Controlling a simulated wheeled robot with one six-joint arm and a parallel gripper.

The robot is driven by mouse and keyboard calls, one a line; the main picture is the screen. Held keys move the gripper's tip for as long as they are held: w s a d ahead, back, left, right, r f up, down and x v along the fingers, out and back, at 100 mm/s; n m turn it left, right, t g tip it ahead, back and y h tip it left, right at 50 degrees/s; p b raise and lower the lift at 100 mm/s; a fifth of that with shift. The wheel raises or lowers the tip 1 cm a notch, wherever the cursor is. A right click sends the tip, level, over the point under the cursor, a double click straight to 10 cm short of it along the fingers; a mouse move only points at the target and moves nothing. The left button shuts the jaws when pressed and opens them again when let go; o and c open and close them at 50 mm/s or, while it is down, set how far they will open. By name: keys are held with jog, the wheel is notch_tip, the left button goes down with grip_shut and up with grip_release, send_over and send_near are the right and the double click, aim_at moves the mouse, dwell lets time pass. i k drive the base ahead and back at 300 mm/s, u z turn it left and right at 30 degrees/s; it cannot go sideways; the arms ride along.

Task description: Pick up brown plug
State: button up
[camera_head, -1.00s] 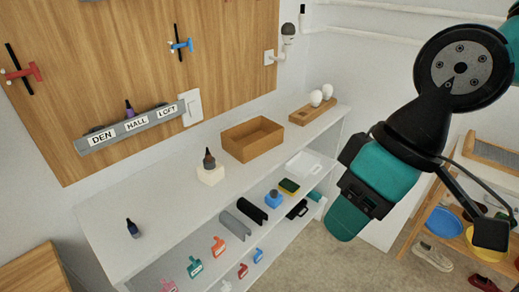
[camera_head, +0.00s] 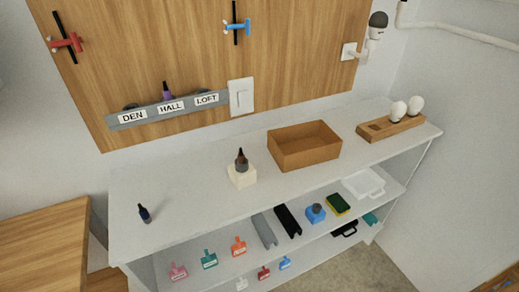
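A small dark plug (camera_head: 241,160), brownish black with a pointed top, stands upright in a cream block (camera_head: 242,177) on the white shelf top. It may be the brown plug; its colour is hard to tell at this size. A dark navy plug (camera_head: 145,214) stands alone near the shelf top's left end. A purple plug (camera_head: 167,90) stands in the HALL place of the grey rack (camera_head: 190,109), which is labelled DEN, HALL and LOFT. Dark shapes show behind the DEN and LOFT labels, mostly hidden. My gripper is not in view.
An open wooden box (camera_head: 304,147) and a wooden block with white bulbs (camera_head: 390,126) stand right of the cream block. The lower shelf (camera_head: 225,237) holds small coloured tools and a sponge (camera_head: 338,204). The shelf top's front left is mostly clear.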

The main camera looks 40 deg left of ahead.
aim_at(241, 157)
jog(key=i, duration=0.9)
jog(key=u, duration=3.25)
